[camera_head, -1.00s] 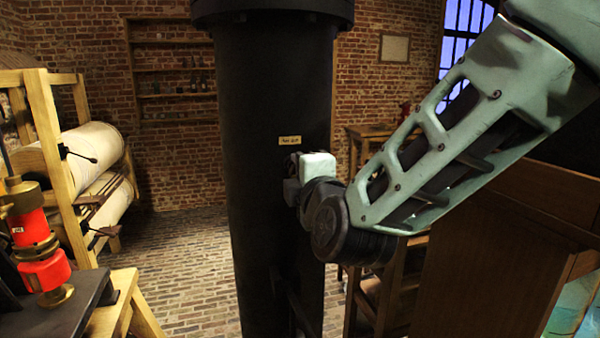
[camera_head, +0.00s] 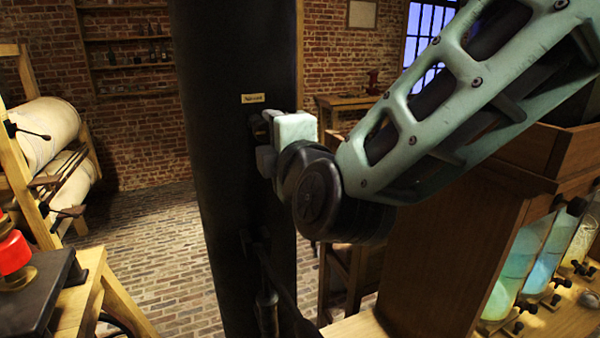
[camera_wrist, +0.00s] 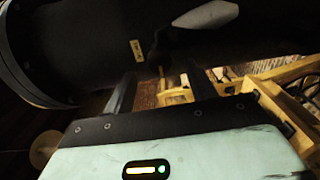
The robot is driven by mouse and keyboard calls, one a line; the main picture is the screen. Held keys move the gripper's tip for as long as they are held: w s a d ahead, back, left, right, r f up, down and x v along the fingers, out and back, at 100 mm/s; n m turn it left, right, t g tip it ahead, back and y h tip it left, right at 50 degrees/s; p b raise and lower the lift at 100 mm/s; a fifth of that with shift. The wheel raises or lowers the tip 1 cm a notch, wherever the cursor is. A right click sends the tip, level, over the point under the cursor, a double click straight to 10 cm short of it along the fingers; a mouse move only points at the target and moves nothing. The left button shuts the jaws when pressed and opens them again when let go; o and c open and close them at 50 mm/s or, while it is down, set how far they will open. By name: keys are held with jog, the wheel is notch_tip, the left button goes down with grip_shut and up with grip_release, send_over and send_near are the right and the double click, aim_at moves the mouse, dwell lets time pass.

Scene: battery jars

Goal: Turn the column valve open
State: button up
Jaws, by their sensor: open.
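The black column (camera_head: 215,190) stands upright in the middle of the head view, with a small yellow label (camera_head: 253,98). It lies across the top of the wrist view (camera_wrist: 85,45), where the label (camera_wrist: 137,50) also shows. My gripper (camera_head: 258,130) is close to the column's right side, just below the label. In the wrist view my gripper (camera_wrist: 160,87) has its two dark fingers apart, with nothing clearly held between them. A pale, pointed piece (camera_wrist: 207,15) shows against the column; I cannot tell whether it is the valve's handle. My gripper and wrist hide this spot in the head view.
A wooden cabinet with glowing jars (camera_head: 518,265) stands at the right. A rack with cream rolls (camera_head: 45,135) and a bench with a red device (camera_head: 14,252) are at the left. A rod and cylinder (camera_head: 267,312) run low beside the column. Brick floor (camera_head: 155,245) is clear at left.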

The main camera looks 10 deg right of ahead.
jog(key=b+v, duration=0.2)
jog(key=v, duration=1)
